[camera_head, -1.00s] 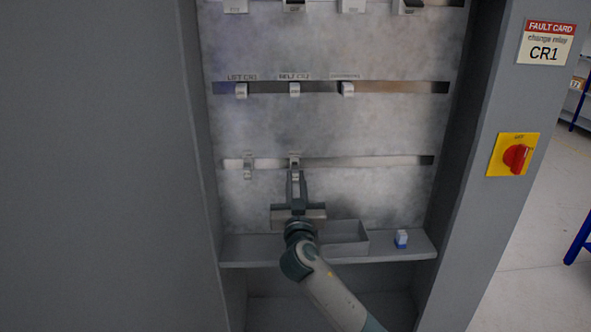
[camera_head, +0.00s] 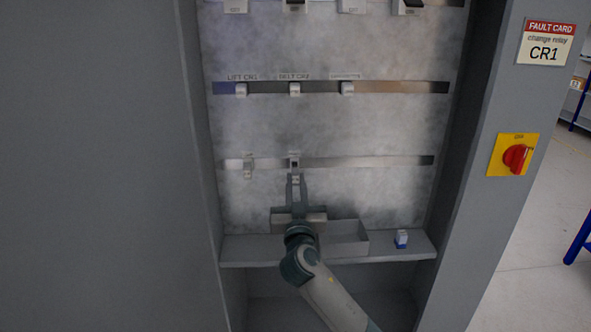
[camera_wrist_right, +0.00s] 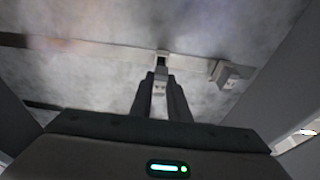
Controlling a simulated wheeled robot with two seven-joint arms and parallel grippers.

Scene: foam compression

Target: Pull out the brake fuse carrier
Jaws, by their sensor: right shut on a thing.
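My right gripper (camera_head: 296,180) is in front of the bottom rail's middle holder (camera_head: 294,162). It is shut on a small white fuse carrier (camera_head: 295,179). In the right wrist view, the carrier (camera_wrist_right: 159,88) sits between the two dark fingers (camera_wrist_right: 160,92). The holder (camera_wrist_right: 162,61) just beyond it shows a dark opening. The carrier appears drawn out towards me, though the views do not show clearly whether its far end is clear of the holder. Any label here is too small to read. My left gripper is out of view.
A second holder (camera_head: 248,166) with a white carrier sits to the left on the same rail. Below are a grey shelf (camera_head: 385,255), an open grey tray (camera_head: 350,246) and a small blue-and-white part (camera_head: 401,239). Cabinet walls flank both sides. A red switch (camera_head: 516,157) is at right.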

